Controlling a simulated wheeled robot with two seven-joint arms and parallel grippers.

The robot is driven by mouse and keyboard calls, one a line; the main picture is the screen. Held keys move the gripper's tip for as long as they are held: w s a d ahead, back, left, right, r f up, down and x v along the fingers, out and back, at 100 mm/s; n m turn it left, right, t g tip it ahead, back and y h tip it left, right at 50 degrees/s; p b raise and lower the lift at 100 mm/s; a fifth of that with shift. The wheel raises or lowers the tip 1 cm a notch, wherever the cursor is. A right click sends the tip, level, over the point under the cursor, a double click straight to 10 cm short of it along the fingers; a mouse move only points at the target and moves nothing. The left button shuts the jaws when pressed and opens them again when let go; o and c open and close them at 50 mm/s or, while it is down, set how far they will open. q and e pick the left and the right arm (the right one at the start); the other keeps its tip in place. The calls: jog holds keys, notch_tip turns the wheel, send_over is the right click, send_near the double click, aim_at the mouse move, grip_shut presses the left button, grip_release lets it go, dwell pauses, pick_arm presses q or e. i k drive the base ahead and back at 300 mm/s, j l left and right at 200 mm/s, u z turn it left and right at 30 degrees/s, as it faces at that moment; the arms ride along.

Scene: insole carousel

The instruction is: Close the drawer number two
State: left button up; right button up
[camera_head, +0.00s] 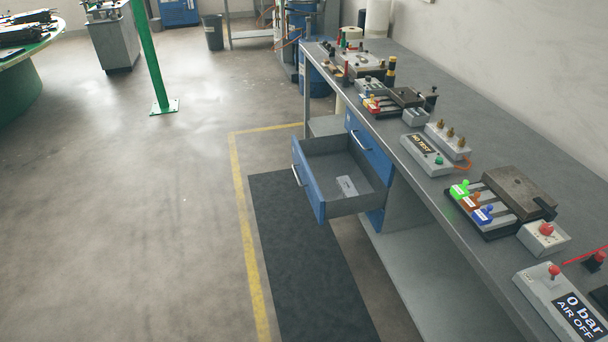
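An open drawer (312,195) with a blue front and grey inside sticks out to the left from under the long grey workbench (408,170). Its metal handle (297,176) is on the blue front, facing left. A small light label or card (347,186) lies inside on the drawer's floor. Another blue drawer front (369,152) with a handle sits flush above it, and a bit of blue shows below it. I cannot read any drawer number. Neither of my grippers is in view.
Fixtures with coloured levers (471,201) and an "AIR OFF" box (562,302) stand on the bench top. A dark mat (294,270) and yellow floor line (241,200) run beside the bench. A green post (152,62) stands farther back. The floor at left is clear.

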aim_at(318, 161)
jog(key=i+z, duration=0.1)
jog(key=z, duration=0.4)
jog(key=i+j+z, duration=0.4)
jog(key=j+z, duration=0.15)
jog(key=i+j, duration=0.2)
jog(key=j, duration=0.15)
jog(key=i+j, duration=0.15)
jog(key=j, duration=0.25)
jog(key=i+j+z, duration=0.1)
jog(key=j, duration=0.25)
jog(key=i+j, duration=0.3)
jog(key=i+j+z, duration=0.1)
jog(key=j, duration=0.4)
jog(key=i, duration=0.05)
